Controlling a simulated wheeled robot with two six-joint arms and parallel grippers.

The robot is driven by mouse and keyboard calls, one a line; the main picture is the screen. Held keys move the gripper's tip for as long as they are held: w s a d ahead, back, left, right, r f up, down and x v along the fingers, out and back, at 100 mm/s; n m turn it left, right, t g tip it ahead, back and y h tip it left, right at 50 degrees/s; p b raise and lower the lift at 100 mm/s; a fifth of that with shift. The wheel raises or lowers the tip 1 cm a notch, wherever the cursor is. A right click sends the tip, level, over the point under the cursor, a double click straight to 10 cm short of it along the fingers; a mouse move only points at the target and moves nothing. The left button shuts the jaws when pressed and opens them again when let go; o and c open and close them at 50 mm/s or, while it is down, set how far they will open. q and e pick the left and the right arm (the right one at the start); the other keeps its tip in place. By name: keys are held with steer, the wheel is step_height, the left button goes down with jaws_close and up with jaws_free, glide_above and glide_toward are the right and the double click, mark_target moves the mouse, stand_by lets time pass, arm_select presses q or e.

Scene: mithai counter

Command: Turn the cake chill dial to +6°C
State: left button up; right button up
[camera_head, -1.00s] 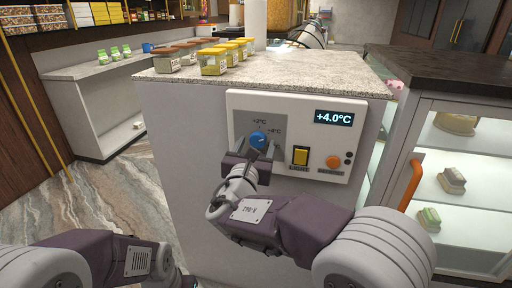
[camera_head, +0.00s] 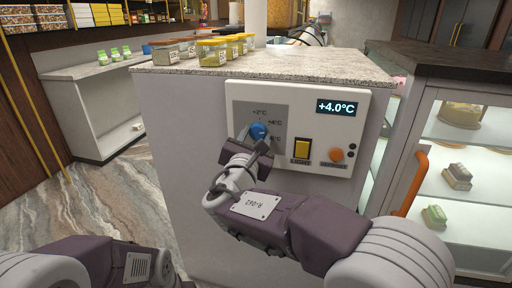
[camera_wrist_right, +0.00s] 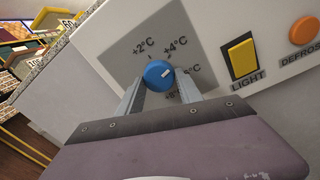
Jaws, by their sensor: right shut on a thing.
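The blue cake chill dial (camera_head: 258,131) is on a white control panel (camera_head: 345,100) on the counter's front. It also shows in the right wrist view (camera_wrist_right: 158,73), with a white mark on its right side pointing right and slightly up. The labels +2°C and +4°C read clearly there; those lower right are partly hidden. The display (camera_head: 338,107) reads +4.0°C. My right gripper (camera_head: 258,142) is shut on the dial, one finger on each side of it, and looks tilted. My left arm (camera_head: 130,268) shows at lower left; its gripper is out of view.
A yellow LIGHT switch (camera_head: 302,149) and an orange DEFROST button (camera_head: 336,155) sit right of the dial, close to my right gripper. A glass case with an orange handle (camera_head: 413,180) stands at right. Lidded jars (camera_head: 211,53) stand on the countertop.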

steer(key=m+b, duration=0.3)
steer(key=b, duration=0.1)
steer(key=m+b, duration=0.2)
steer(key=shift+a+f+m, duration=0.15)
steer(key=shift+f+m, duration=0.15)
steer(key=shift+f, duration=0.05)
steer(key=shift+r+m+b, duration=0.15)
steer(key=shift+m+b, duration=0.7)
steer(key=shift+r+m+b, duration=0.15)
steer(key=shift+m+b, duration=0.65)
steer(key=shift+m, duration=0.05)
steer(key=o, duration=1.4)
steer(key=shift+c, duration=0.2)
steer(key=shift+r, duration=0.1)
steer(key=p+v, duration=0.1)
steer(key=v, duration=0.8)
steer(key=shift+a, duration=0.15)
